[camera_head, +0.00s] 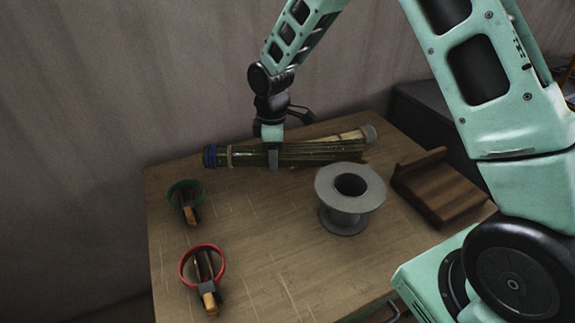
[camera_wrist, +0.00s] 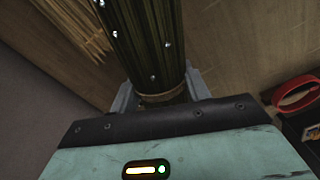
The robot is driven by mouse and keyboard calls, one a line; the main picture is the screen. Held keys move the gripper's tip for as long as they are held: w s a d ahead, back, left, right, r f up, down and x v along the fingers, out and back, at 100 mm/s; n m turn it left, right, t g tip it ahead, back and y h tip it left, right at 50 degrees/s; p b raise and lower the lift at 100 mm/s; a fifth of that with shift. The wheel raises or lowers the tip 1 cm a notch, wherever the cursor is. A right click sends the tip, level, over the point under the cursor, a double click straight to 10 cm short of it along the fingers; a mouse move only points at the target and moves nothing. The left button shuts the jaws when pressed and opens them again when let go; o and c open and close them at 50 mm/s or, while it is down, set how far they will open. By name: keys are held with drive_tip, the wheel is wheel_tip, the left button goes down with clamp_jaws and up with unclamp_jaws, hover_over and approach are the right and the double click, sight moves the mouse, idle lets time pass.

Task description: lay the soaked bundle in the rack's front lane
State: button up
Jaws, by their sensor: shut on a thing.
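A dark green bundle of stalks (camera_head: 305,153) lies crosswise in my gripper (camera_head: 272,156), near the back of the table. It has a blue end (camera_head: 209,156) and a pale tie on the left. In the wrist view the bundle (camera_wrist: 150,45) carries shiny droplets, and my gripper (camera_wrist: 161,92) is shut around it near a tan band. I cannot tell whether the bundle touches the table. A brown wooden stand (camera_head: 440,190) with raised edges is at the right, empty; I cannot tell whether it is the rack.
Pale straw (camera_head: 345,138) with a grey end lies behind the bundle. A grey spool (camera_head: 348,198) stands in front of it. A green ring (camera_head: 186,190) and a red ring (camera_head: 202,262), each with a wooden-handled piece, are at the left. The front middle of the table (camera_head: 262,235) is clear.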

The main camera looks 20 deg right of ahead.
sight(275, 182)
drive_tip(key=shift+f, duration=3.05)
drive_tip(key=shift+f, duration=0.1)
drive_tip(key=shift+f, duration=0.1)
drive_tip(key=o, duration=1)
